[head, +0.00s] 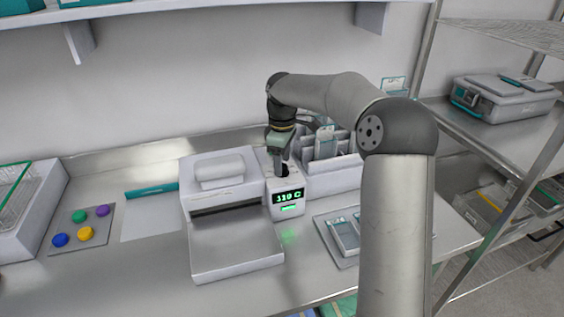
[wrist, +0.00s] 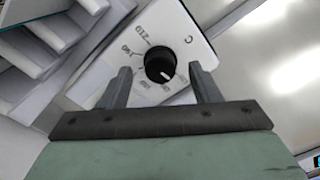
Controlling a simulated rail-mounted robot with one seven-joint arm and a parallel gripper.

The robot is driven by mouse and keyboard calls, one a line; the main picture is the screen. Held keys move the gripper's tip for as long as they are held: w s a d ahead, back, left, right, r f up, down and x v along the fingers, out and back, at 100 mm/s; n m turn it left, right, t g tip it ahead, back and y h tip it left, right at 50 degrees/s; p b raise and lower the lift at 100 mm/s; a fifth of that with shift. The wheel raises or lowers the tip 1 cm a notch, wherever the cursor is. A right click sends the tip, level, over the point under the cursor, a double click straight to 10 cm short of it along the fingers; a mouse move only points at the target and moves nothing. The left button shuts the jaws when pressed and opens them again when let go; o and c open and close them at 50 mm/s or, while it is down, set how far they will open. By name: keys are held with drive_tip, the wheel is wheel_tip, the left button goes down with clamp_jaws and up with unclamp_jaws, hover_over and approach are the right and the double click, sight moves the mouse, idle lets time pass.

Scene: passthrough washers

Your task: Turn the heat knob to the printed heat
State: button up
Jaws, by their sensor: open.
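The heat knob (wrist: 160,64) is a round black knob with a white pointer line, on the white top of the sealer's control box. Printed heat numbers and a "C" ring it in the wrist view; several are hard to read. My gripper (wrist: 165,85) is open, with one finger on each side of the knob and a gap visible around it. In the head view my gripper (head: 279,160) points down over the control box, and the knob is mostly hidden. The green display (head: 288,197) on the box front reads about 119 C, with a smaller green line below.
The white sealer (head: 235,260) stands left of the control box. A divided rack (head: 335,170) with pouches stands close behind and right. A tray with pouches (head: 345,235) lies at right. A mat with colored caps (head: 75,245) lies at far left.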

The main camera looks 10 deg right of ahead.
drive_tip(key=shift+f, duration=0.55)
drive_tip(key=c, duration=1)
drive_tip(key=shift+m, duration=0.3)
drive_tip(key=m, duration=0.2)
drive_tip(key=shift+a+m, duration=0.1)
drive_tip(key=shift+m, duration=2.5)
